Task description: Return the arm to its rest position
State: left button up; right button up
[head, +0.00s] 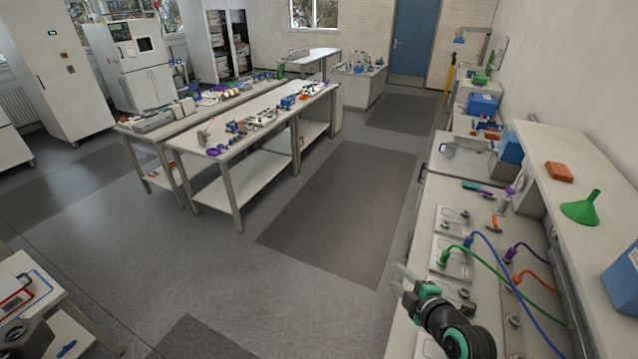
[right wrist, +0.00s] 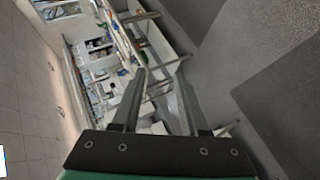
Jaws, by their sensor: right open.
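My right gripper (head: 401,281) is in the lower right of the head view, beside the left edge of the right-hand bench (head: 405,312). It points up and to the left, away from the bench. In the right wrist view the two fingers of the right gripper (right wrist: 163,72) stand apart with nothing between them. Beyond them that view shows the room, tilted, with floor and distant tables. My left gripper is in neither view.
A long table (head: 243,146) stands across the aisle. The floor with a dark mat (head: 345,215) is clear.

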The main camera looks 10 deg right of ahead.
jog(key=s+a+r+m+t+y, duration=0.1)
jog(key=a+r+t, duration=0.3)
jog(key=r, duration=1.1)
jog(key=s+a+r+m+t, duration=0.1)
jog(key=a+r+t, duration=0.2)
jog(key=r, duration=1.2)
jog(key=s+r+m+t, duration=0.8)
jog(key=s+r+m, duration=0.5)
jog(key=s+r, duration=0.5)
jog(key=shift+s+r, duration=0.4)
jog(key=shift+r, duration=1.15)
